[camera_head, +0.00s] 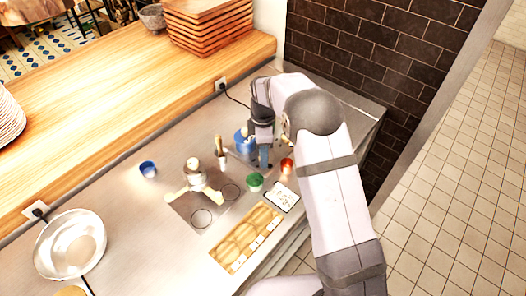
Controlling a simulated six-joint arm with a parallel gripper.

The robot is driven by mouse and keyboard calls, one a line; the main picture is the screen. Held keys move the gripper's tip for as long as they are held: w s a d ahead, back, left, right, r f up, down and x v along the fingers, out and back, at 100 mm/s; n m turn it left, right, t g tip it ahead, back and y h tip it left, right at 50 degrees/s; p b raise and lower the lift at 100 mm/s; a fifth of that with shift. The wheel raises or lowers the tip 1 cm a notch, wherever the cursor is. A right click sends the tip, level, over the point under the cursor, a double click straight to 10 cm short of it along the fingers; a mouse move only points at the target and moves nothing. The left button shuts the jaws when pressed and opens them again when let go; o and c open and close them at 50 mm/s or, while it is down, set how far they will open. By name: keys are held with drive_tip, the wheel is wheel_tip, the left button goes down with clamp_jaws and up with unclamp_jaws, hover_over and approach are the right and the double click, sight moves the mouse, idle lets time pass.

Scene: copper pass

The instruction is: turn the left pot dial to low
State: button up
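No dial and no low mark can be made out in the head view; they are too small or hidden. A flat grey plate (183,209) with ring outlines is set on the steel counter. A cream-coloured object (194,184) with a round top and arms stands on it. A blue pot or container (240,138) stands behind, partly hidden by my arm. My gripper (264,163) points down just right of the blue container, above the counter. Its fingers are too small to show whether they are open or shut, and I see nothing held.
A green cup (255,180), a red cup (287,166) and a white card (281,197) lie close to my gripper. A wooden tray (227,263) is at the front. A blue cup (148,169) and a glass bowl (70,245) stand left. A brick wall (400,60) rises behind.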

drive_tip(key=shift+f, duration=0.35)
drive_tip(key=shift+c, duration=0.6)
clamp_jaws()
drive_tip(key=shift+m, duration=0.3)
drive_tip(key=m, duration=0.5)
drive_tip(key=shift+b, duration=0.4)
drive_tip(key=m, duration=0.6)
